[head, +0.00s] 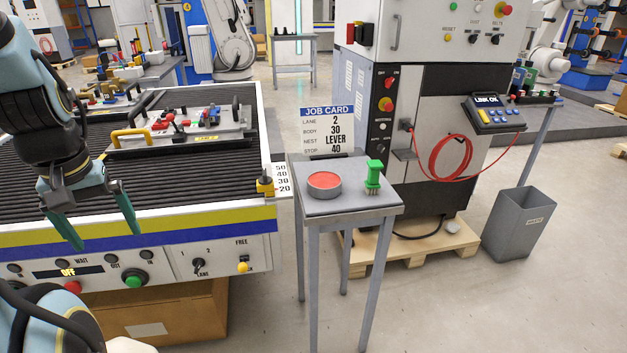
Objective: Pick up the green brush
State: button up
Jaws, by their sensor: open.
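The green brush (374,175) stands upright on the right side of a small grey table (343,202), bristles down. A round red-topped grey disc (324,184) sits on the same table to the left of the brush, apart from it. My gripper (104,230) is open and empty at the left of the head view, its two teal fingers pointing down in front of the conveyor. It is well to the left of the brush and not touching it.
The conveyor (50,190) has a front control panel and carries a fixture tray (180,140) with a yellow handle. A job card (327,130) stands behind the table. A control cabinet (440,120) is behind it, and a grey bin (518,225) stands right.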

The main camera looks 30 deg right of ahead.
aim_at(372, 185)
jog(key=z, duration=1.45)
jog(key=i+l, duration=0.3)
jog(key=l, duration=0.15)
jog(key=i+l, duration=0.3)
jog(key=l, duration=0.15)
jog(key=i+l+u, duration=0.1)
jog(key=u, duration=0.35)
jog(key=l+u, duration=0.4)
jog(key=i+l+u, duration=0.1)
jog(key=u, duration=0.6)
